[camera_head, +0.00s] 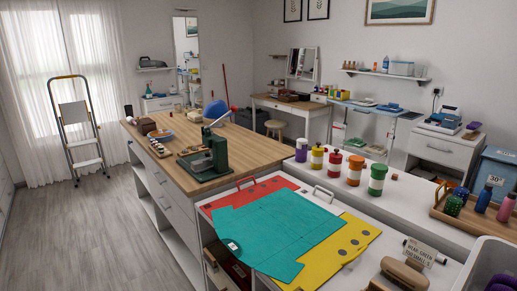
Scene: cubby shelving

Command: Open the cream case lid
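I cannot pick out a cream case or its lid in the head view. The nearest match in colour is a tan, rounded object (405,271) at the bottom right of the near white counter, but I cannot tell that it is a case. Neither of my grippers shows in this view.
Teal (268,240), red (235,196) and yellow (345,252) sheets cover the near counter. A green machine (208,158) stands on the wooden-topped cabinet (245,146). Several coloured jars (355,170) line the white surface behind. A grey bin (490,265) fills the right corner.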

